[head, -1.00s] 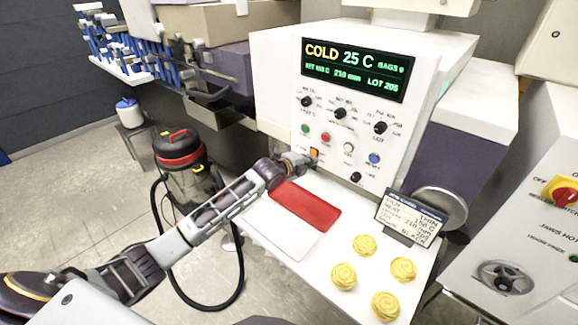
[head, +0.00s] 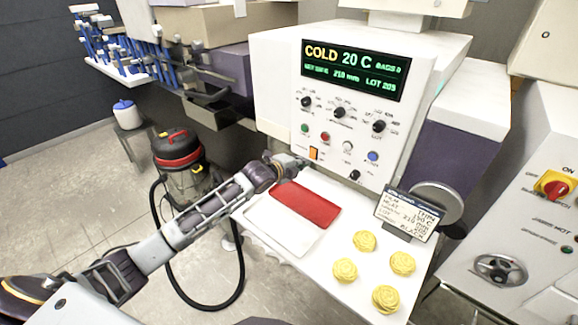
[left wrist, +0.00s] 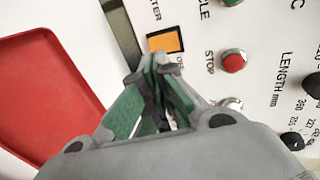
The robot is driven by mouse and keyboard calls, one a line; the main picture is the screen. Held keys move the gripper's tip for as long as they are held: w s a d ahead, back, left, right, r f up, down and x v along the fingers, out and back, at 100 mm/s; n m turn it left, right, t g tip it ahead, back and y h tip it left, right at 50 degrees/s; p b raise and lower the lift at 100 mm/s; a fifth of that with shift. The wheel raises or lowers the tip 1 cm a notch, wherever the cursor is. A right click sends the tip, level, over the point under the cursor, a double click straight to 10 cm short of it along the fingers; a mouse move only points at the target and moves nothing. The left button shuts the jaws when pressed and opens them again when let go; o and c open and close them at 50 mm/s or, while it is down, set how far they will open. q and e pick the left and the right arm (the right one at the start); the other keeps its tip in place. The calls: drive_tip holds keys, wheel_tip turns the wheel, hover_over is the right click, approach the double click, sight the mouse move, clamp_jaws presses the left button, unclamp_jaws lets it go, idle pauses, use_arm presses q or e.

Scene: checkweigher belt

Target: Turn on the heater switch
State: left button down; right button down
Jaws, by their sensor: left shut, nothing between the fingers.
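The heater switch is an orange rocker (head: 313,153) at the lower left of the white control panel (head: 290,85). It also shows in the left wrist view (left wrist: 166,42), in a dark frame beside a partly hidden label ending in "TER". My left gripper (head: 301,163) is shut and empty, just below and left of the switch. In the left wrist view its green-padded fingertips (left wrist: 154,66) lie just below the switch in the picture; a small gap seems to show. The display (head: 352,70) reads COLD 20 C. My right gripper is not in view.
A red tray (head: 305,204) lies on the white shelf under the panel, with several yellow coils (head: 364,241) and a card stand (head: 408,214) to its right. A red stop button (left wrist: 232,62) and dark knobs (head: 340,112) are close to the switch.

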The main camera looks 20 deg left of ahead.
use_arm(q)
drive_tip(key=b+v, duration=0.1)
drive_tip(key=v, duration=0.6)
drive_tip(key=shift+r, duration=0.3)
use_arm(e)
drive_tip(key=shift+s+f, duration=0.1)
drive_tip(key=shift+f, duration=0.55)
use_arm(q)
drive_tip(key=shift+s, duration=0.15)
